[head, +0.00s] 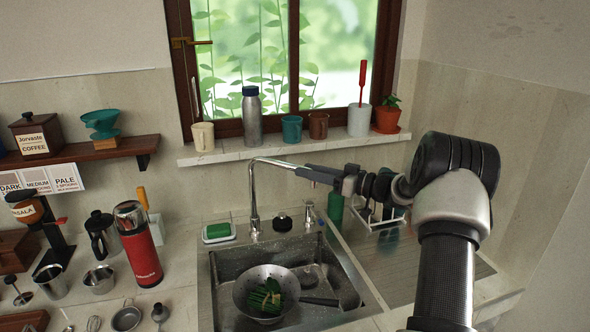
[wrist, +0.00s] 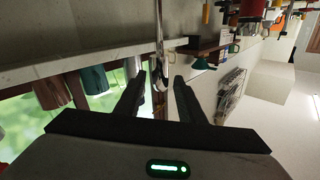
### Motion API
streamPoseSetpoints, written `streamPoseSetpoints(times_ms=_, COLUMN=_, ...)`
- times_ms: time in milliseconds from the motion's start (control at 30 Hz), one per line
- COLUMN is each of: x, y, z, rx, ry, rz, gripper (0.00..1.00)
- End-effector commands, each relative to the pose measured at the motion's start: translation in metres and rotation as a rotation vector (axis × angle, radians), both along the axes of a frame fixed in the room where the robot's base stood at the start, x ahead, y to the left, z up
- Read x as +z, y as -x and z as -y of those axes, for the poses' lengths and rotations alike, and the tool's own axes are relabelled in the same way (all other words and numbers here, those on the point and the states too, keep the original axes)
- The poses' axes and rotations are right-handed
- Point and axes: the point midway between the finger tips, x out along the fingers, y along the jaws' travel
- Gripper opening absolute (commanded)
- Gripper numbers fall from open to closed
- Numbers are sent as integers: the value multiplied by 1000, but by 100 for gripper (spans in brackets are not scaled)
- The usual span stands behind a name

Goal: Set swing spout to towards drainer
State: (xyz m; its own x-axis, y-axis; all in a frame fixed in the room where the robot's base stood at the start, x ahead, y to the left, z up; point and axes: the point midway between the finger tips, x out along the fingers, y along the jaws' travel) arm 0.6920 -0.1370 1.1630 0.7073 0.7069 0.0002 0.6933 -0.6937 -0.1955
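The chrome swing spout (head: 253,190) rises behind the sink and bends over at the top, its upper arm pointing right in the head view. My gripper (head: 303,170) is at the far end of that arm, reaching in from the right. In the wrist view the spout (wrist: 160,62) runs down between the tips of my gripper (wrist: 160,85). The fingers stand apart, with gaps visible on both sides of the spout. The spout's outlet end is hard to make out. The ribbed drainer (head: 410,265) lies right of the sink (head: 345,285).
A colander (head: 243,293) with green vegetables sits in the sink. A dish rack (head: 385,222) and green bottle (head: 335,207) stand behind the drainer. Cups and a steel bottle (head: 252,117) line the windowsill (head: 290,150) above the spout. A red flask (head: 141,255) stands left.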

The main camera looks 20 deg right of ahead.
Motion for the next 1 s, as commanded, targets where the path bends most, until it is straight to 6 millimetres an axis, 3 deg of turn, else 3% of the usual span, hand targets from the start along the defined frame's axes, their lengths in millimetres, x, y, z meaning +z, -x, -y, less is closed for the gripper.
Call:
streamPoseSetpoints(times_ms=200, x=0, y=39, z=40, rx=-3, ry=0, rz=0, gripper=36)
streamPoseSetpoints(times_ms=500, x=0, y=71, z=72, rx=-2, ry=0, rz=0, gripper=36)
streamPoseSetpoints(times_ms=1000, x=0, y=76, z=76, rx=0, ry=-1, rz=1, gripper=36)
